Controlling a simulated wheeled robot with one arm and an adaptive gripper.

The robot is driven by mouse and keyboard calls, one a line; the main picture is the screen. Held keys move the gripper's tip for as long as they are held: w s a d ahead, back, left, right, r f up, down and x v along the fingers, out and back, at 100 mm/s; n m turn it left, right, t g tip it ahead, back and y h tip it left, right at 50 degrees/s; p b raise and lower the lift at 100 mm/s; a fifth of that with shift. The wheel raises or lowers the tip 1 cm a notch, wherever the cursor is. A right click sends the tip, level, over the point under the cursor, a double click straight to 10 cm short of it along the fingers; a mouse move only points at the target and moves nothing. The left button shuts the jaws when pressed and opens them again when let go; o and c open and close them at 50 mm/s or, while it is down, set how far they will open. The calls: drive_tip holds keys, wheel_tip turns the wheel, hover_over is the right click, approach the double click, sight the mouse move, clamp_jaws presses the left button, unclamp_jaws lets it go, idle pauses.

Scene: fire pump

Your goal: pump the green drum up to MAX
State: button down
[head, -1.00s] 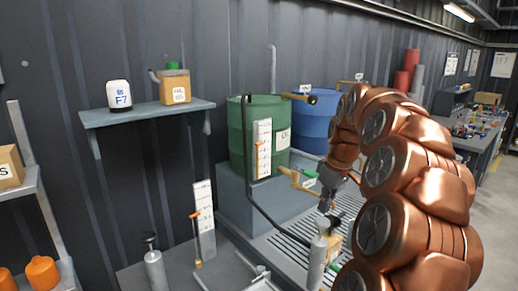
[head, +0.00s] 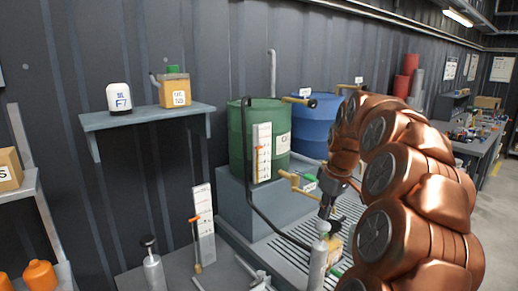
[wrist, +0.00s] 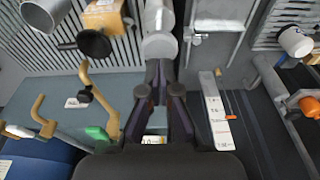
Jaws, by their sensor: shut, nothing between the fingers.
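The green drum (head: 238,140) stands on a grey block by the wall, with a white scale (head: 262,152) on its front. An orange marker shows on the scale; its lettering is too small to read, so I cannot tell the level. My gripper (head: 326,212) is low in front of the drum, shut and empty. A silver cylinder (head: 318,264) stands just below it; in the wrist view its pale rounded top (wrist: 159,46) is just beyond my fingertips (wrist: 158,66). I cannot tell whether they touch. A yellow crank-like handle (head: 294,182) is beside the drum.
A blue drum (head: 313,132) stands right of the green one. Another cylinder with a black knob (head: 152,268) and a standing scale (head: 205,225) are at left. A slatted grate (head: 285,250) lies below. A wall shelf (head: 150,114) holds two containers.

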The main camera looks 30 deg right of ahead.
sight(325, 226)
drive_tip(key=shift+f, duration=0.2)
idle(0.5)
drive_tip(key=shift+f+b, duration=2.3)
drive_tip(key=shift+f, duration=1)
drive_tip(key=shift+r, duration=0.1)
drive_tip(key=shift+r+p, duration=1.1)
drive_tip(key=shift+r, duration=2.3)
drive_tip(key=shift+f, duration=0.2)
